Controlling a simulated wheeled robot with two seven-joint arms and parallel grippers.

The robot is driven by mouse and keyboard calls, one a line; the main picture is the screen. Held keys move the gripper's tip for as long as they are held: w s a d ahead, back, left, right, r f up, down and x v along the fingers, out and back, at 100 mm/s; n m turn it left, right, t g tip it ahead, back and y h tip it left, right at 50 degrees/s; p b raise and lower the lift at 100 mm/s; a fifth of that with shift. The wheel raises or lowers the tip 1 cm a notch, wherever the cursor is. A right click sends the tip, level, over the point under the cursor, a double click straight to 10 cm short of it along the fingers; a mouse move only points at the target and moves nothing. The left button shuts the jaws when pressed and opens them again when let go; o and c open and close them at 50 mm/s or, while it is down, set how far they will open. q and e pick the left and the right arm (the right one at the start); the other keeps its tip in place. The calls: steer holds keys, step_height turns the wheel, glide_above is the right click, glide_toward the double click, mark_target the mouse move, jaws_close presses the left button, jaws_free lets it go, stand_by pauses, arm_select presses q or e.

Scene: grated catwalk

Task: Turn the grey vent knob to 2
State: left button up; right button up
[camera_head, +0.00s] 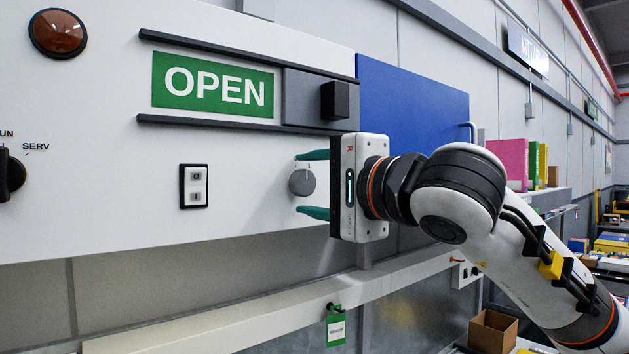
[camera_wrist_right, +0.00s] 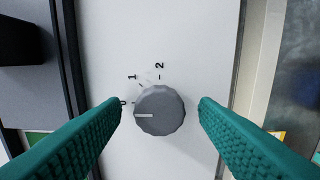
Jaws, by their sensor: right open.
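The grey vent knob (camera_head: 302,182) sits on the white panel. In the right wrist view the knob (camera_wrist_right: 165,108) is round with a scalloped edge. Its white pointer line points left, close to the 0 mark, which is partly hidden by a finger. The labels 1 (camera_wrist_right: 131,77) and 2 (camera_wrist_right: 159,66) are clear of the knob, with 2 along the picture's top side. My right gripper (camera_head: 298,183) is open, with one green finger above the knob and one below it. In the wrist view gaps show between both fingers and the knob. My left gripper is not in view.
A green OPEN sign (camera_head: 213,86) with a dark slider block (camera_head: 335,100) runs between rails above the knob. A small switch plate (camera_head: 194,186) is left of it. A black selector (camera_head: 10,172) and a red-brown lamp (camera_head: 58,33) are further left. A blue panel (camera_head: 410,105) stands right.

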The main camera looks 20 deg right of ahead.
steer(key=c, duration=1)
steer(key=shift+f+m+b, duration=0.2)
steer(key=shift+m+b, duration=0.2)
steer(key=shift+b, duration=0.35)
steer(key=shift+o, duration=0.2)
steer(key=m+b, duration=0.5)
steer(key=b, duration=0.2)
steer(key=shift+f+m, duration=0.15)
steer(key=shift+m, duration=0.15)
steer(key=m+b, duration=0.2)
steer(key=shift+m, duration=0.3)
steer(key=m+b, duration=0.3)
steer(key=shift+m, duration=0.3)
steer(key=m+b, duration=0.3)
steer(key=m, duration=0.2)
steer(key=shift+r+m, duration=0.2)
steer(key=shift+m, duration=0.1)
steer(key=o, duration=1)
steer(key=shift+r, duration=0.1)
steer(key=shift+c, duration=0.2)
